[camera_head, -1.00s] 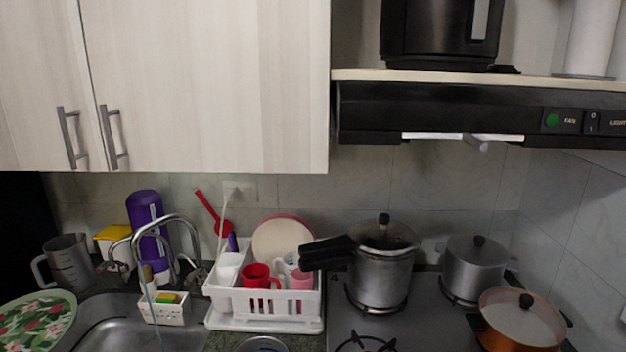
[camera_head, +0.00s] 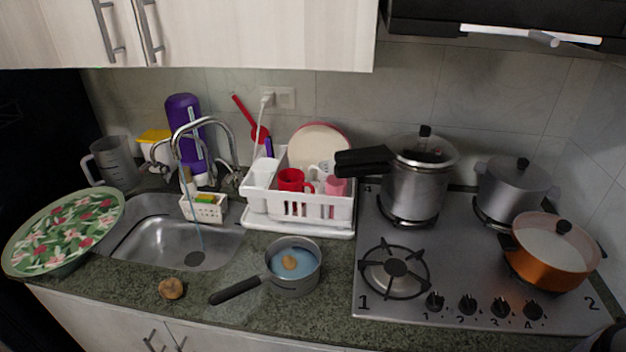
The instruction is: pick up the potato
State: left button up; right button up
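A brown, roundish potato (camera_head: 171,288) lies on the green granite counter in front of the sink, left of the saucepan's handle. A second potato-like brown lump (camera_head: 290,263) sits in bluish liquid inside a small grey saucepan (camera_head: 296,284). The saucepan stands on the counter between sink and stove, its black handle pointing left toward the first potato. Neither of my grippers can be made out in the head view. A small dark shape is cut off at the bottom right corner, and I cannot tell what it is.
The sink (camera_head: 140,247) has its tap running. A floral tray (camera_head: 62,228) overhangs the counter at left. A white dish rack (camera_head: 300,211) stands behind the saucepan. The stove (camera_head: 450,262) holds a pressure cooker (camera_head: 414,190), a grey pot (camera_head: 516,187) and an orange pot (camera_head: 548,262).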

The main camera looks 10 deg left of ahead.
aim_at(170, 288)
jog(key=u, duration=1.25)
